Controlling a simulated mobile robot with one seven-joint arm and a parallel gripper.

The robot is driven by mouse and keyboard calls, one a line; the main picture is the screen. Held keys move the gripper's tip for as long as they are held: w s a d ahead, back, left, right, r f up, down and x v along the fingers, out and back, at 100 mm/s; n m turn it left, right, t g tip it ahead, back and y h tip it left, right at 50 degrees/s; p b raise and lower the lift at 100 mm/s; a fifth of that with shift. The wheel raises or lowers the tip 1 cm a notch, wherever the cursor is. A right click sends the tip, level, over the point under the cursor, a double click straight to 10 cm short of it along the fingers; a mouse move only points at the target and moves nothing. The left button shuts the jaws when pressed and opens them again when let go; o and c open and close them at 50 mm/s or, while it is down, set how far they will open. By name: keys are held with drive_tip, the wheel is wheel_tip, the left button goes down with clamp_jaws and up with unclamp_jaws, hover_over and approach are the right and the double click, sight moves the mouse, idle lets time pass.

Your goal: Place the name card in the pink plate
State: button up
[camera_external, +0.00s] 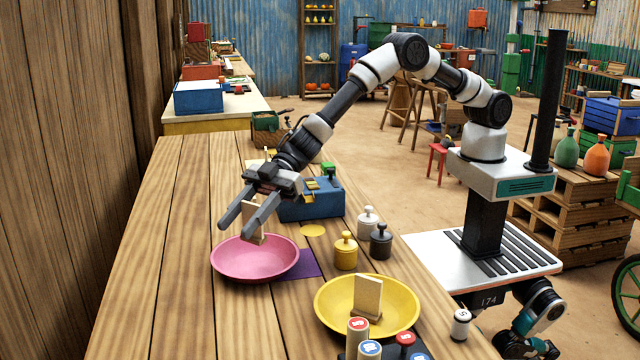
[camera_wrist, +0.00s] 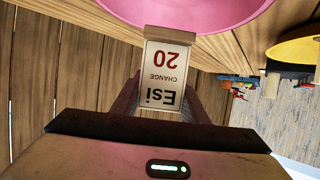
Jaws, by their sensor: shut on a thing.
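My gripper (camera_external: 238,226) is shut on a pale name card, which shows between the fingers (camera_external: 253,213). In the wrist view the name card (camera_wrist: 165,75) faces the camera and reads "Esi", "CHANGE" and "20", upside down. The pink plate (camera_external: 278,267) lies on the wooden table, just below the fingertips in the external view. It also shows at the top of the wrist view (camera_wrist: 185,18), beyond the card. I cannot tell whether the card's lower edge touches the plate.
A yellow plate (camera_external: 402,325) holds another upright pale card (camera_external: 367,297). Yellow (camera_external: 346,255), white (camera_external: 367,222) and dark (camera_external: 381,244) weights stand nearby. A blue box (camera_external: 312,207) stands behind my gripper. The table's left side is clear.

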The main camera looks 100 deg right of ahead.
drive_tip(key=b, duration=0.5)
hover_over(246, 274)
drive_tip(key=shift+f, duration=2.7)
drive_tip(key=shift+p, duration=0.3)
drive_tip(key=o, duration=1.1)
drive_tip(key=shift+r, duration=0.1)
wheel_tip(246, 274, up, 7)
drive_tip(key=p, duration=0.7)
drive_tip(key=shift+d, duration=0.1)
